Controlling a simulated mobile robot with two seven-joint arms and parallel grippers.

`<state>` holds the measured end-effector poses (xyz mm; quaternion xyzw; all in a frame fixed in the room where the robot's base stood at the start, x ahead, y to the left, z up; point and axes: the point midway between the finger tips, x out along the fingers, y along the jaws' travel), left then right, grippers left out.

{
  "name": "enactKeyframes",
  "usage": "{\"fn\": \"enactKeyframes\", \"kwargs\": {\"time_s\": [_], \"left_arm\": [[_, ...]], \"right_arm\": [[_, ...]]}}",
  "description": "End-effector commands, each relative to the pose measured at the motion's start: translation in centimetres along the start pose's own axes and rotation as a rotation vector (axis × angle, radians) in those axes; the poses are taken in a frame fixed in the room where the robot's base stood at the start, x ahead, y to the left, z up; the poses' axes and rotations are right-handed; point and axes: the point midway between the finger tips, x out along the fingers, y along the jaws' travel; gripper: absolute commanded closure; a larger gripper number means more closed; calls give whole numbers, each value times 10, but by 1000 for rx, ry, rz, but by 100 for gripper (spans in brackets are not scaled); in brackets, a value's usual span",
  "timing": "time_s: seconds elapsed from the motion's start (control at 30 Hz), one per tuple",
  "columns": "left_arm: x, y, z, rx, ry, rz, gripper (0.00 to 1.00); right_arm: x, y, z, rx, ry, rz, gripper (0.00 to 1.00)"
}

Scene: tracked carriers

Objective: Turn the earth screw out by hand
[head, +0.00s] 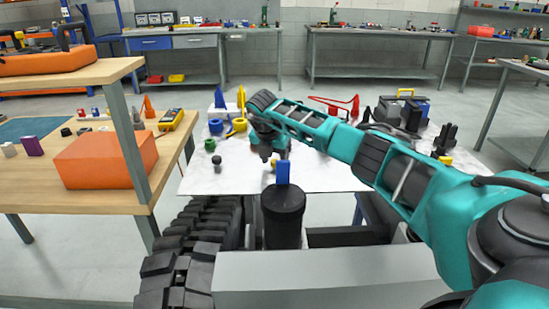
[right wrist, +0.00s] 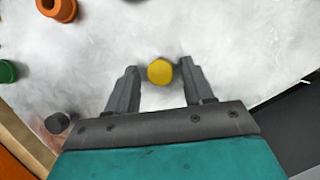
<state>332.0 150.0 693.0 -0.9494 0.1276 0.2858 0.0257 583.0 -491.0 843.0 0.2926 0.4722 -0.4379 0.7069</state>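My right gripper (head: 272,156) hangs over the white-topped table, seen small and partly covered by its own wrist in the head view. In the right wrist view my right gripper (right wrist: 159,68) is open, with a gap on each side of a round yellow head (right wrist: 160,72) between the fingertips. This may be the earth screw; its shank and seat are hidden below it. I cannot tell whether the head is level with the fingertips or lower. A little yellow (head: 273,163) shows beside a blue block (head: 283,172) under the gripper in the head view. My left gripper is not in view.
The white table (head: 330,172) holds a green ring (head: 210,144), a dark knob (head: 217,162) and a red-handled tool (head: 338,103). An orange ring (right wrist: 57,8) shows in the right wrist view. A wooden shelf unit with an orange box (head: 105,160) stands at left.

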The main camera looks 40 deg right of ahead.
Motion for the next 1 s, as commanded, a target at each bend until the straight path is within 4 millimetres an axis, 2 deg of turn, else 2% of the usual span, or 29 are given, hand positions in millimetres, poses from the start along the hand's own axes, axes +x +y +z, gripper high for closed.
{"fn": "enactKeyframes", "kwargs": {"time_s": [0.07,0.53,0.77,1.0], "left_arm": [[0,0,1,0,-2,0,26],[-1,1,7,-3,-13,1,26],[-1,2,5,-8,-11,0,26],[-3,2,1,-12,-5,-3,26]], "right_arm": [[0,0,0,0,0,0,56],[0,0,0,0,0,0,100],[-1,-1,0,-19,-1,7,100],[-1,-2,1,-123,-1,48,100]]}}
